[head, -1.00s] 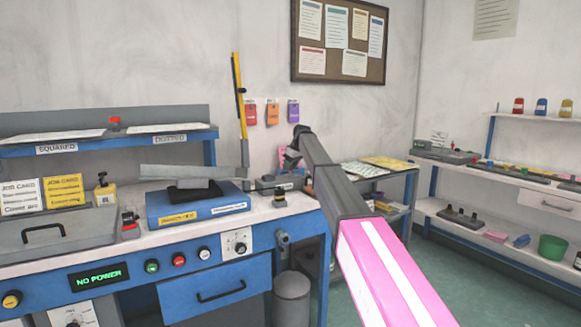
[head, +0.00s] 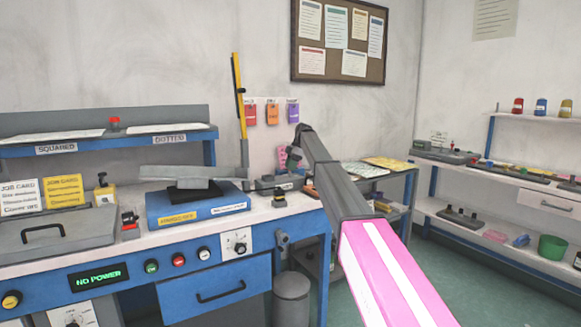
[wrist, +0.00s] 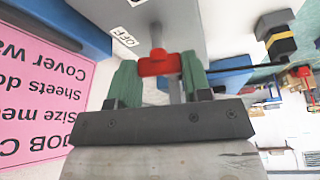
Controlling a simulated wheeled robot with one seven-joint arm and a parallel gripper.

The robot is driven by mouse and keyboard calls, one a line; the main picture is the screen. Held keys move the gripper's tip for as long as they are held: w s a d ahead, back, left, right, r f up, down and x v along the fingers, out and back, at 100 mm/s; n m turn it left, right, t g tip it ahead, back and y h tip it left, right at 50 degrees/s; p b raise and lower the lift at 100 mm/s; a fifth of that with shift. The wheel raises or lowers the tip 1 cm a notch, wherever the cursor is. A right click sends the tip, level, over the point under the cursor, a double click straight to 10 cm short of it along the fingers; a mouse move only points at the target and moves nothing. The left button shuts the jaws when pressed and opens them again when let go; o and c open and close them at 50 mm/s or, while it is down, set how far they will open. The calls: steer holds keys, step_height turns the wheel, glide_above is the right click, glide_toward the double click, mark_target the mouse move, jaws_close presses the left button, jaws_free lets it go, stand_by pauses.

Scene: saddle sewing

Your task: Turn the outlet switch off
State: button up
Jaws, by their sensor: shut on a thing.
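The outlet switch (wrist: 158,65) shows in the wrist view as a red-tipped lever standing out from a grey box (wrist: 185,25). An "OFF" label (wrist: 126,40) is on the box, up and left of the lever. My gripper (wrist: 160,78) has its two green fingers on either side of the red lever and is shut on it. In the head view my gripper (head: 293,158) is at the back right of the workbench, above a small grey box (head: 275,183). The switch is too small or hidden to make out there.
A pink job card (wrist: 45,85) is close on the left in the wrist view. The blue workbench (head: 215,268) carries a blue box (head: 200,203) and shows a "NO POWER" display (head: 98,278). A yellow upright bar (head: 240,95) stands left of my gripper.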

steer(key=shift+w+n+g+h, duration=0.1)
steer(key=shift+n+g+h, duration=0.3)
steer(key=shift+n, duration=0.9)
steer(key=o, duration=0.9)
steer(key=v, duration=1)
steer(key=shift+w+d+r, duration=0.1)
steer(key=shift+w+r, duration=0.05)
steer(key=shift+r, duration=0.2)
